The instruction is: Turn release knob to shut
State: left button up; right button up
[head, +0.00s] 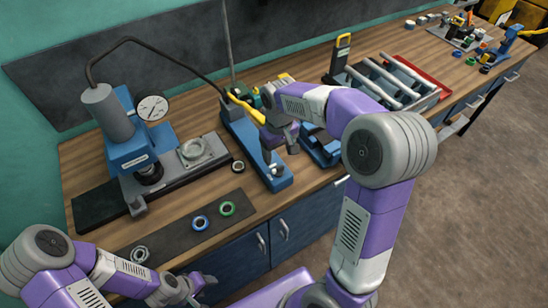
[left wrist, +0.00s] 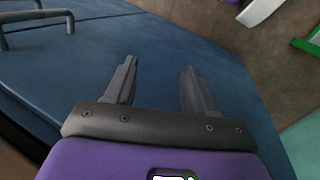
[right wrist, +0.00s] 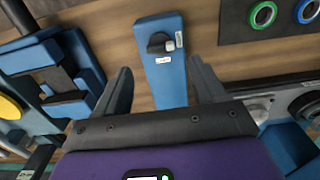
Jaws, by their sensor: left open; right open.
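The release knob (right wrist: 160,43) is a small black knob on the end of the long blue pump base (right wrist: 165,75). A small pale label lies beside it and another below it. The blue base also shows in the head view (head: 244,137), with my right gripper (head: 280,153) above its near end. My right gripper is open and empty; in the right wrist view its fingers (right wrist: 163,85) stand either side of the base, with the knob ahead of the tips, apart from them. My left gripper (head: 202,290) is open and empty beside the bench front; its fingers (left wrist: 158,75) show against blue cabinet doors.
A blue press with a dial gauge (head: 152,108) stands left of the pump. Green (head: 227,208) and blue (head: 200,223) rings lie on a dark mat (head: 172,240) at the front. A red tray (head: 428,82) with grey cylinders is at the right.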

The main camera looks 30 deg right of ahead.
aim_at(278, 168)
notch_tip(278, 168, down, 6)
jog(key=shift+r+b, duration=0.15)
jog(key=shift+b, duration=0.4)
jog(key=shift+s+f, duration=0.15)
jog(key=shift+f, duration=0.15)
jog(key=shift+c, duration=0.3)
jog(key=c, duration=1)
